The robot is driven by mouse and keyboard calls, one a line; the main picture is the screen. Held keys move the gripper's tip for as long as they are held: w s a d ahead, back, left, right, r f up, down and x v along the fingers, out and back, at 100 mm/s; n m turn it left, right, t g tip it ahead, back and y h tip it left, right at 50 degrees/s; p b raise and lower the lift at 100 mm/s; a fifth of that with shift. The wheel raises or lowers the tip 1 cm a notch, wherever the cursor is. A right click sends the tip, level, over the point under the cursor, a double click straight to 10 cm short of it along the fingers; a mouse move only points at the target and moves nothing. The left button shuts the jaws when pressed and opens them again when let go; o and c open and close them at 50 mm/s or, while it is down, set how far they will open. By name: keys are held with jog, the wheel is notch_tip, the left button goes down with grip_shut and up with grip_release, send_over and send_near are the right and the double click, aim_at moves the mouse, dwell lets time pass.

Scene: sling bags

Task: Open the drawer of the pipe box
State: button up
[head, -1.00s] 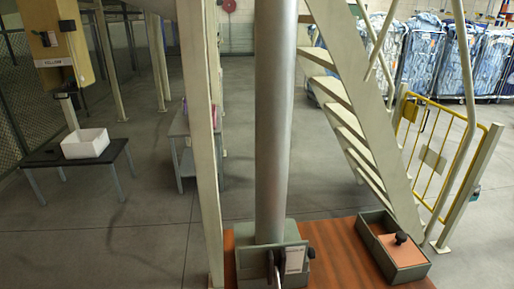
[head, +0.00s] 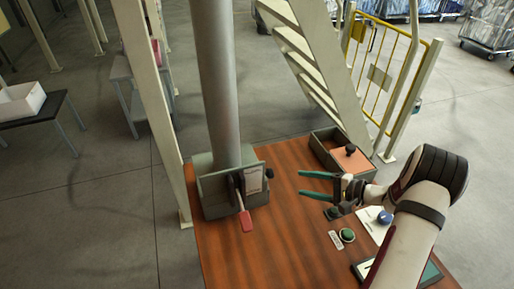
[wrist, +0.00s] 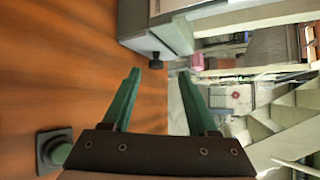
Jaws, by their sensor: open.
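The pipe box (head: 215,195) is a grey-green box at the table's left back, with a thick grey pipe (head: 213,80) rising from it. In the wrist view, a black knob (wrist: 155,62) and the pink-red handle (wrist: 196,62) show beyond the fingertips.
A green tray (head: 320,152) with a salmon panel and black knob stands behind my gripper. A green button (head: 347,235) and a blue one (head: 385,217) are near my arm. A cream post (head: 150,110) stands left of the box. The table's front middle (head: 270,255) is clear.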

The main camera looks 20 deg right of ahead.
jog(key=d+f, duration=0.1)
jog(key=d+f+t, duration=0.1)
jog(key=shift+w+d+f+m+h, duration=0.15)
jog(key=shift+d+m+h, duration=0.15)
jog(key=shift+m, duration=0.1)
jog(key=x, duration=1.5)
jog(key=shift+w+a, duration=0.1)
jog(key=shift+a, duration=0.05)
grip_shut()
